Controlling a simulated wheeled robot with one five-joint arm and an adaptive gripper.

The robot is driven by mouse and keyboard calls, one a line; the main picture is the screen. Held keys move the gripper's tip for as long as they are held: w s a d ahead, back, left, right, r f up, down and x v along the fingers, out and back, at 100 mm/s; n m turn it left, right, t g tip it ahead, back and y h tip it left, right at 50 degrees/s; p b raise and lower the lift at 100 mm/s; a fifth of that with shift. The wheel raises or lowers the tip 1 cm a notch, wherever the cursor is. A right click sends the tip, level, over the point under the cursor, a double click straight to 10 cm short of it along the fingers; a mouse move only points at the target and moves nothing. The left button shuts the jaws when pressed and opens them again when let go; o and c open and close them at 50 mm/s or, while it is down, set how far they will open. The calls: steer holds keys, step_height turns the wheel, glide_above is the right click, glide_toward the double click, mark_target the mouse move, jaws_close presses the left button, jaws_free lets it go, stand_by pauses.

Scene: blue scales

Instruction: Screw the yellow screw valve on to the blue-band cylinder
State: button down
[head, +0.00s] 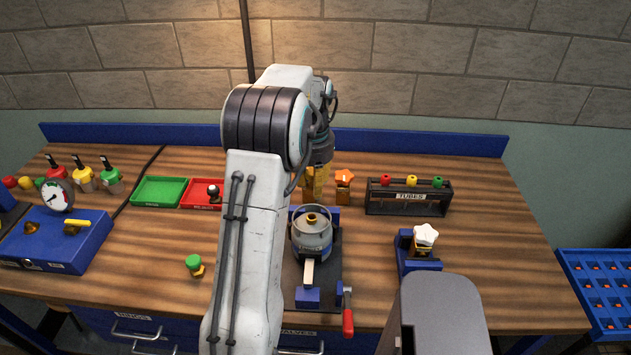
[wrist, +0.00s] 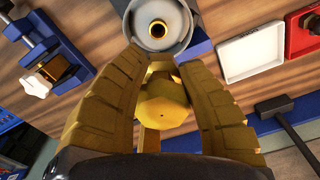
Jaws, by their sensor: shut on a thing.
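The grey cylinder (head: 312,240) stands upright in a clamp stand (head: 330,275) at the middle of the bench, with a brass-coloured opening on top. In the wrist view the cylinder (wrist: 180,35) lies just beyond my fingertips, its ring-shaped opening facing me. In the head view my gripper (head: 316,182) is behind the cylinder, partly hidden by my arm, and the valve cannot be made out. Valve and cylinder look apart.
A white-topped valve (head: 424,238) sits in a blue holder to the right, before the tubes rack (head: 408,198).

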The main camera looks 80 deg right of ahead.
mark_target(311, 194)
steer(key=shift+w+a, duration=0.3)
steer(key=shift+a, duration=0.55)
steer(key=shift+s, duration=0.1)
steer(key=shift+m, duration=0.4)
step_height(311, 194, down, 6)
steer(key=b, duration=0.4)
steer(key=shift+f+b, duration=1.25)
steer(key=shift+f, duration=0.15)
stand_by(1.8)
steer(key=c, duration=0.8)
jaws_free()
steer(key=shift+r, duration=0.15)
step_height(311, 194, up, 12)
steer(key=shift+a+f, duration=0.1)
steer(key=shift+a, duration=0.05)
